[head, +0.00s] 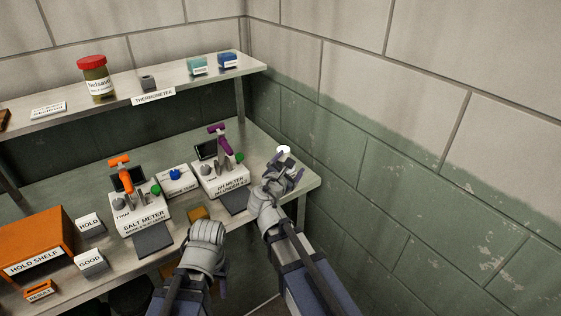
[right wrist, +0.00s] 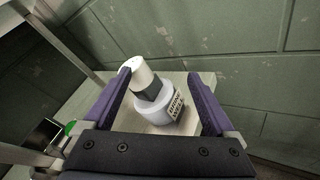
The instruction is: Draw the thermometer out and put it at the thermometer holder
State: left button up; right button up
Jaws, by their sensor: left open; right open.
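The thermometer holder (head: 148,82) is a small dark grey block on the upper shelf, behind a THERMOMETER label. A white rounded cap on a dark neck (right wrist: 146,77) rises from a wide white labelled base (right wrist: 157,110) at the bench's right end. I cannot tell for sure that the capped piece is the thermometer; its white top (head: 283,150) shows in the head view. My right gripper (right wrist: 160,76) is open, its purple fingers on either side of that piece; contact is unclear. My left gripper (head: 207,240) is over the bench's front edge, its fingers mostly hidden by its wrist.
The pH meter (head: 222,181) and salt meter (head: 143,213) stand left of my right gripper. An orange hold shelf (head: 38,240) is at the far left. The wall is close on the right.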

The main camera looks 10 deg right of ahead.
aim_at(285, 147)
jog(key=n+b, duration=0.1)
jog(key=w+n+t+b, duration=0.1)
jog(key=n, duration=0.1)
jog(key=w+a+n+t+b, duration=0.1)
jog(key=n, duration=0.1)
jog(key=shift+f+y, duration=0.1)
jog(key=shift+y, duration=0.2)
jog(key=n, duration=0.1)
jog(key=n+t+b, duration=0.1)
jog(key=shift+w+a+n, duration=0.3)
jog(key=shift+w, duration=0.05)
jog(key=shift+w+a+n+t, duration=0.1)
jog(key=shift+a+n+t, duration=0.05)
jog(key=shift+n+t, duration=0.2)
jog(key=shift+x, duration=4)
jog(key=shift+a, duration=0.15)
jog(key=shift+c, duration=0.3)
grip_shut()
